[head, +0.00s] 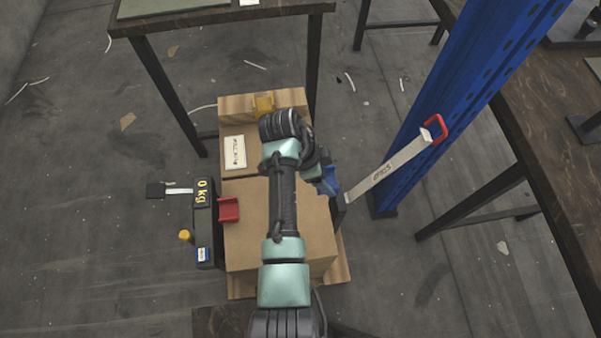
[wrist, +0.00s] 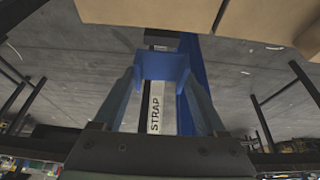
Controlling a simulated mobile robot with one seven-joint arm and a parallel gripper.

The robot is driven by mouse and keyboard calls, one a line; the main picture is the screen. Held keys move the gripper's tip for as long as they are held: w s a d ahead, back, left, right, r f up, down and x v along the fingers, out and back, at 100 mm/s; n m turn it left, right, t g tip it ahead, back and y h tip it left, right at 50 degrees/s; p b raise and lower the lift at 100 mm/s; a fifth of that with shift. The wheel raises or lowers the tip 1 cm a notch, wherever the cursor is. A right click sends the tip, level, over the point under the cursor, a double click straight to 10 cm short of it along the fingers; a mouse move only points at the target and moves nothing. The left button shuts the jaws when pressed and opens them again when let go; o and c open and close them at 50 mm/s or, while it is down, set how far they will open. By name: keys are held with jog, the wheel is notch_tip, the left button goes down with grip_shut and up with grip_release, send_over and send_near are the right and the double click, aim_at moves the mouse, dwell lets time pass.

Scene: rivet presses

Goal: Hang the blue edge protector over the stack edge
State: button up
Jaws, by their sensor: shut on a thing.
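The blue edge protector (wrist: 162,68) is a blue channel-like piece held between the two fingers of my gripper (wrist: 164,82) in the wrist view. In the head view it shows as a small blue patch (head: 329,181) at the right side of the cardboard stack (head: 248,240), partly hidden by my arm. My gripper is shut on it. In the wrist view the stack's cardboard (wrist: 150,12) is at the top, apart from the protector in the picture. A pale strap (head: 375,181) runs from near my gripper to the upper right; its lettering (wrist: 155,115) shows behind the protector.
A red edge protector (head: 229,209) sits on the stack's left edge, a yellow one (head: 263,103) at the back. A black device reading 0 kg (head: 204,225) stands left. A blue post (head: 455,95) with a red hook (head: 434,128) near it rises right. Tables stand behind and right.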

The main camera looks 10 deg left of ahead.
aim_at(325, 198)
notch_tip(325, 198, down, 3)
jog(key=shift+d+f+b, duration=0.1)
jog(key=shift+f+b, duration=0.1)
jog(key=shift+b, duration=0.85)
jog(key=shift+a+f+b, duration=0.2)
jog(key=shift+f+b, duration=0.25)
jog(key=shift+d+f+b, duration=0.1)
jog(key=shift+f+b, duration=0.3)
notch_tip(325, 198, down, 6)
jog(key=b, duration=0.5)
jog(key=shift+r, duration=0.15)
jog(key=shift+a, duration=0.25)
jog(key=o, duration=1.3)
jog(key=shift+r, duration=0.1)
